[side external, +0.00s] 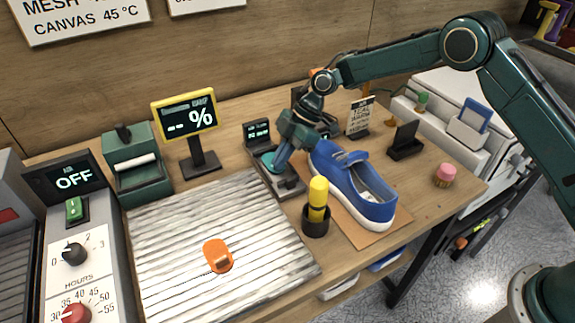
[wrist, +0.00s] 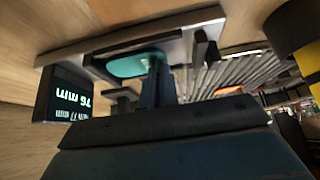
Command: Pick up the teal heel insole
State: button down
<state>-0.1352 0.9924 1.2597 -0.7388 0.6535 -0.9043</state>
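The teal heel insole (side external: 268,162) lies on a small dark measuring device (side external: 290,188) at the back middle of the bench. In the wrist view the fingers (wrist: 158,82) overlap the insole's edge. I cannot tell whether they are closed on it or only beside it.
A blue sneaker (side external: 352,185) stands on a brown mat right of the device. A yellow-topped item stands in a dark cup (side external: 316,222) in front. A ribbed metal tray (side external: 170,230) holds an orange insole (side external: 218,256). A yellow-framed percent display (side external: 187,115) stands behind.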

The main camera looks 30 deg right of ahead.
notch_tip(320, 180, up, 20)
jog(key=shift+f, duration=0.15)
dwell(0.5)
jog(key=shift+a, duration=0.1)
dwell(0.6)
